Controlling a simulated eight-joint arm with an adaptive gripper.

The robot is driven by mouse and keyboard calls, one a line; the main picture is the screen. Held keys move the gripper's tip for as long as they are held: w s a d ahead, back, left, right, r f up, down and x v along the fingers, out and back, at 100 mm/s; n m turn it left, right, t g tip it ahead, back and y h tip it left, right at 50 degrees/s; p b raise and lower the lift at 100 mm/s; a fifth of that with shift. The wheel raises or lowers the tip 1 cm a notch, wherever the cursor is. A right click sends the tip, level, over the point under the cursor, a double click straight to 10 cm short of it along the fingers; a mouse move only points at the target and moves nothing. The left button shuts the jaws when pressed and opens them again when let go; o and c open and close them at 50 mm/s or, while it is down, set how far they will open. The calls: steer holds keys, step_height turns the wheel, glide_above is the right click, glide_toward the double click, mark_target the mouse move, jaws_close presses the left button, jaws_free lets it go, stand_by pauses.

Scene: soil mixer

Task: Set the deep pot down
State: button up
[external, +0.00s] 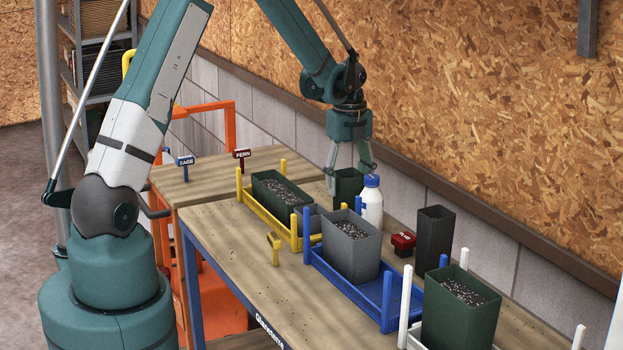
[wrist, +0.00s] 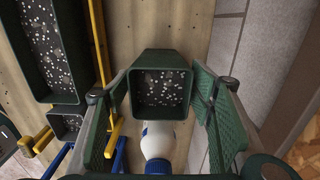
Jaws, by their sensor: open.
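A dark green pot of speckled soil (external: 349,184) is between the fingers of my gripper (external: 350,172) at the back of the bench. It appears to stand upright on the wood, though its base is partly hidden behind the white bottle. In the wrist view the pot (wrist: 160,94) shows its square rim and soil, with the open fingers (wrist: 162,105) on either side and a narrow gap at each. A taller, dark, empty-looking pot (external: 434,240) stands apart to the right. I cannot tell for certain which of these is the deep pot.
A white bottle with a blue cap (external: 371,203) stands close beside the pot. A yellow rack (external: 262,212) holds a green pot, a blue rack (external: 345,287) a grey pot, and white posts (external: 405,300) surround another green pot.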

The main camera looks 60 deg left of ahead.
step_height(320, 180, up, 8)
steer(key=shift+r, duration=0.25)
stand_by(0.8)
steer(key=shift+s+d+r, duration=0.15)
steer(key=shift+d+r, duration=0.35)
steer(key=s+d+r+n+t, duration=0.2)
steer(key=s+d+r+n, duration=0.2)
steer(key=s+d+r, duration=0.35)
steer(key=s+d+r+n+t, duration=0.1)
steer(key=s+d+r+n, duration=0.3)
steer(key=d+r, duration=0.55)
steer(key=s+d+n+t, duration=0.4)
steer(key=s+d+n, duration=0.6)
steer(key=s+d, duration=0.6)
steer(key=shift+s, duration=2.2)
